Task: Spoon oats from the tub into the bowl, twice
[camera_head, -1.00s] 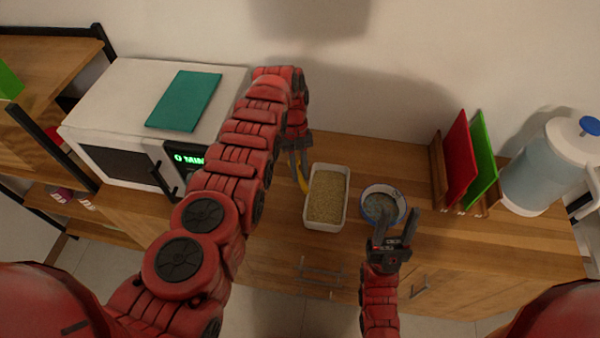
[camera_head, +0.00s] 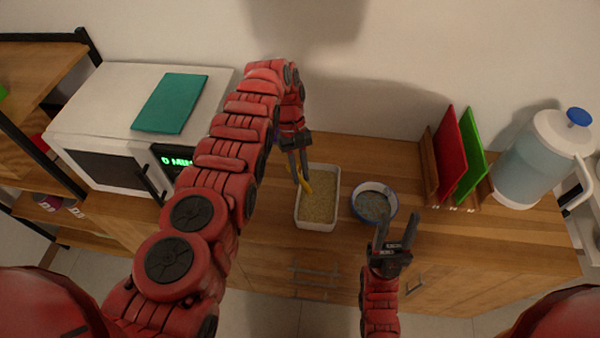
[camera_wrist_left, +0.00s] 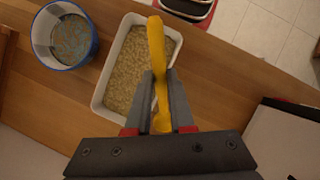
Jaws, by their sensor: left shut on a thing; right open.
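The white rectangular tub (camera_head: 300,222) of oats (camera_head: 320,205) stands on the wooden counter, and it also shows in the left wrist view (camera_wrist_left: 100,103). My left gripper (camera_head: 297,172) is shut on a yellow spoon (camera_wrist_left: 156,45) at the tub's left side in the head view. The spoon's far end reaches over the tub; whether it touches the oats I cannot tell. The round bowl (camera_head: 355,212), white with a blue rim, is right of the tub and has bluish-grey contents; it also shows in the left wrist view (camera_wrist_left: 90,52). My right gripper (camera_head: 397,235) is open and empty, near the bowl's front side.
A microwave (camera_head: 100,115) with a teal board (camera_head: 170,104) on top stands at left. A rack with red (camera_head: 452,155) and green (camera_head: 473,150) boards and a water jug (camera_head: 530,165) stand at right. Bare counter lies behind the tub and bowl.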

